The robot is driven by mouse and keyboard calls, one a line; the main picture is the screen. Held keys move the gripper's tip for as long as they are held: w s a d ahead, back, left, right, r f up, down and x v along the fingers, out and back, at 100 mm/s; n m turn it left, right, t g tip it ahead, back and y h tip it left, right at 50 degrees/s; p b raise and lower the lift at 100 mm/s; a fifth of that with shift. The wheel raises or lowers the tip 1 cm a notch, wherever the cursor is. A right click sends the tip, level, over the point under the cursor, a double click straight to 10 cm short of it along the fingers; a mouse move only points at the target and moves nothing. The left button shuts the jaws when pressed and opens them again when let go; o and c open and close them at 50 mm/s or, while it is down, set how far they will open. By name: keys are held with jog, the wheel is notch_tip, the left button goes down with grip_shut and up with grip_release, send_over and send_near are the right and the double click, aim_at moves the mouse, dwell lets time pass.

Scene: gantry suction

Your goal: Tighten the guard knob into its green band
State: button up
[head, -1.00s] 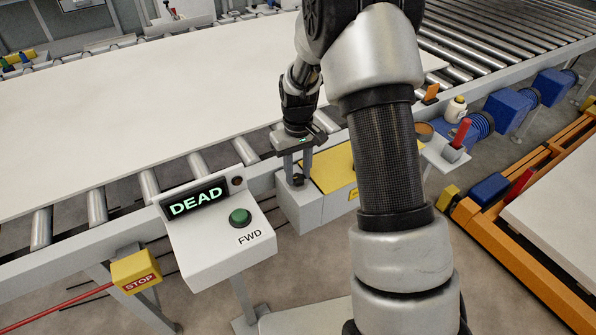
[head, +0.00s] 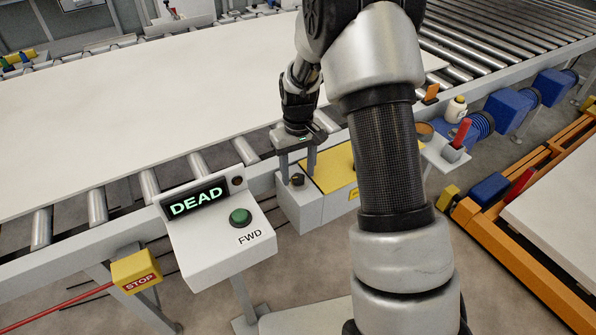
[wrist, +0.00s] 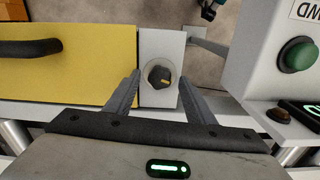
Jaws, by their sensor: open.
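The guard knob (wrist: 160,77) is black with a yellow pointer mark. It sits on a pale round disc on the grey end of the guard box, and it shows in the head view (head: 297,180) too. In the wrist view the pointer is toward the right. I cannot make out a green band around it in either view. My gripper (wrist: 160,82) is open, with one finger on each side of the knob in the wrist view and a gap on both sides. In the head view my gripper (head: 297,172) is just above the knob, apparently not holding it.
The yellow guard cover (wrist: 75,70) with a black handle (wrist: 30,48) adjoins the knob. The control box (head: 217,232) reads DEAD and has a green FWD button (head: 240,217). A yellow STOP box (head: 136,271) is at lower left. A large white board (head: 150,100) covers the rollers.

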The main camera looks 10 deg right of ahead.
notch_tip(320, 180, up, 17)
jog(key=p, duration=0.2)
dwell(0.3)
jog(key=b, duration=1.2)
send_near(298, 177)
notch_tip(298, 177, down, 8)
jog(key=shift+f, duration=0.1)
jog(key=shift+c, duration=0.4)
